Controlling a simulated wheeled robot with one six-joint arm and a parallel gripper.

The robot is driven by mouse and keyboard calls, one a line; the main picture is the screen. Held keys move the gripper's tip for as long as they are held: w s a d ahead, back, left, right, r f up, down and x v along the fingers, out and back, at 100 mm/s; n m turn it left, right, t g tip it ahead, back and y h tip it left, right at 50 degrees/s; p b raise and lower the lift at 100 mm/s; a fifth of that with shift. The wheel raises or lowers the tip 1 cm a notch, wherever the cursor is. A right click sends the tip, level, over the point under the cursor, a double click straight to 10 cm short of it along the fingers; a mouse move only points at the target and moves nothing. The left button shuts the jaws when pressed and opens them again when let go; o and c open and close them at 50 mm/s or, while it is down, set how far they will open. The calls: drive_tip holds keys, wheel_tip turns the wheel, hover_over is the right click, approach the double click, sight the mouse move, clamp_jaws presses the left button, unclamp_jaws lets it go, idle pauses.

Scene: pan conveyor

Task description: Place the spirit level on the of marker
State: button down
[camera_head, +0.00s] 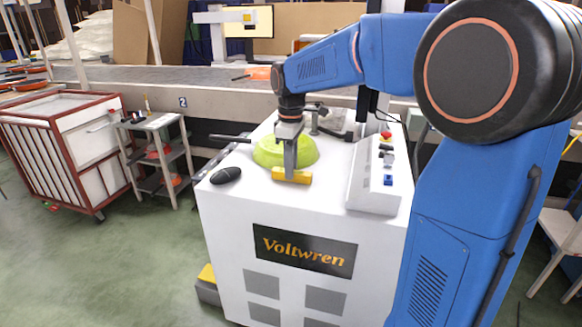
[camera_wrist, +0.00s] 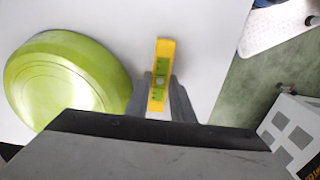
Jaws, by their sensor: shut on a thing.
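The spirit level is a short yellow bar (camera_head: 291,175) with a green vial, seen more closely in the wrist view (camera_wrist: 161,60). My gripper (camera_head: 291,169) points down and is shut on it, with one finger on each side in the wrist view (camera_wrist: 160,84). The level is over the front part of the white cabinet top (camera_head: 250,192), just in front of a lime-green pan (camera_head: 268,151). I cannot tell whether it touches the top. I cannot make out a marker with certainty in either view.
The upside-down pan also shows in the wrist view (camera_wrist: 62,75), close left of my gripper. A black mouse (camera_head: 225,175) lies at the cabinet's left edge. A white control box (camera_head: 374,182) with buttons stands to the right. A conveyor (camera_head: 180,77) runs behind.

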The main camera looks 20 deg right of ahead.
drive_tip(key=c, duration=1.8)
unclamp_jaws()
drive_tip(key=shift+f, duration=0.1)
drive_tip(key=shift+c, duration=0.2)
drive_tip(key=o, duration=0.3)
